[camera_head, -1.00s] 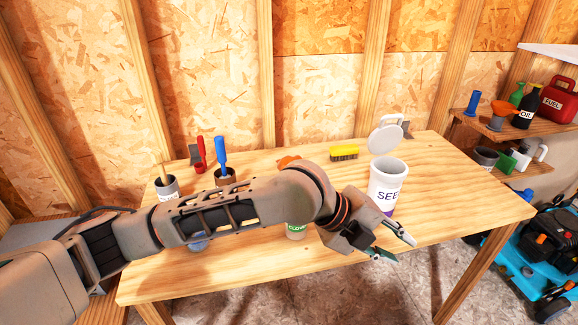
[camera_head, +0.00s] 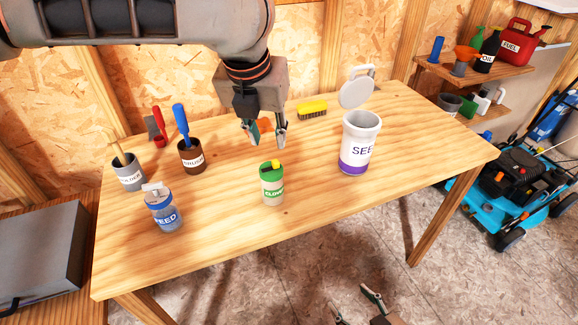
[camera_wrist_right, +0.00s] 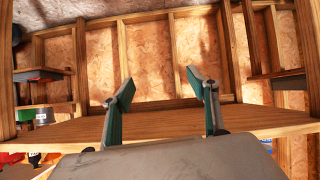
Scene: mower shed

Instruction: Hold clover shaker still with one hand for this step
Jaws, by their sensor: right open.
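The clover shaker (camera_head: 272,190) stands upright on the wooden table, with a green lid, a yellow piece on top and a clover label. My left gripper (camera_head: 266,138) points down with its fingers apart. My right gripper (camera_head: 355,304) is low at the bottom of the head view, in front of the table and away from the shaker. Its open, empty fingers also show in the right wrist view (camera_wrist_right: 162,95).
A blue mower (camera_head: 510,180) is at right. The front table area is clear.

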